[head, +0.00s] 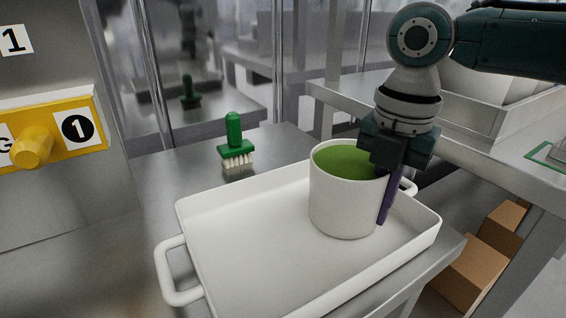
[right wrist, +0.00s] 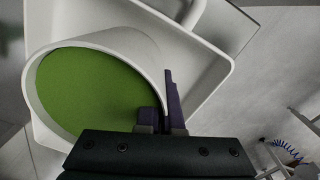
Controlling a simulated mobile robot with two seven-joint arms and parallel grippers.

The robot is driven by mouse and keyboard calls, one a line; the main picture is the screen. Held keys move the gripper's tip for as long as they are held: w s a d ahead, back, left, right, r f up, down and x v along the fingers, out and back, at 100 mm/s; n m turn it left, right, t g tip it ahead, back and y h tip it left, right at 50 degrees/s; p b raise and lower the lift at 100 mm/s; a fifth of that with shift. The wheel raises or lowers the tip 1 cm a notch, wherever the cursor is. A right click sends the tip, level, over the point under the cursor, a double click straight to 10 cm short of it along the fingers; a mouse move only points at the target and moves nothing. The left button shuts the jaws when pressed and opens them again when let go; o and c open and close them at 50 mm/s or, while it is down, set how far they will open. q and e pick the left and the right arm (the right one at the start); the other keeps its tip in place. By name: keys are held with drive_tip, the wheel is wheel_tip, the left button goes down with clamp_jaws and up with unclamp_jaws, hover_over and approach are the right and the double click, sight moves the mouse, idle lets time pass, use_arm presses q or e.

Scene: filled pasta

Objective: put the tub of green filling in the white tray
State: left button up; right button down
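The tub of green filling (head: 342,205) is a white round tub with green filling near its top. It is upright over the right part of the white tray (head: 235,262); I cannot tell whether its base touches the tray floor. My right gripper (head: 383,195) comes down from above at the tub's right side. In the right wrist view, its purple fingers (right wrist: 164,103) straddle the wall of the tub (right wrist: 95,90), one inside and one outside, closed on the rim. The inner finger is mostly hidden in the head view. My left gripper is not in view.
A green brush (head: 234,140) stands bristles down on the steel table behind the tray. A yellow panel with a knob (head: 32,147) is at the left. Cardboard boxes (head: 472,272) are low at the right. The tray's left part is empty.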

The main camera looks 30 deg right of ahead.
drive_tip(key=c, duration=1.1)
unclamp_jaws()
wheel_tip(320, 180, up, 11)
drive_tip(key=p, duration=0.2)
drive_tip(key=shift+s+d+r+p, duration=0.1)
drive_tip(key=shift+p, duration=0.25)
drive_tip(key=shift+r, duration=0.5)
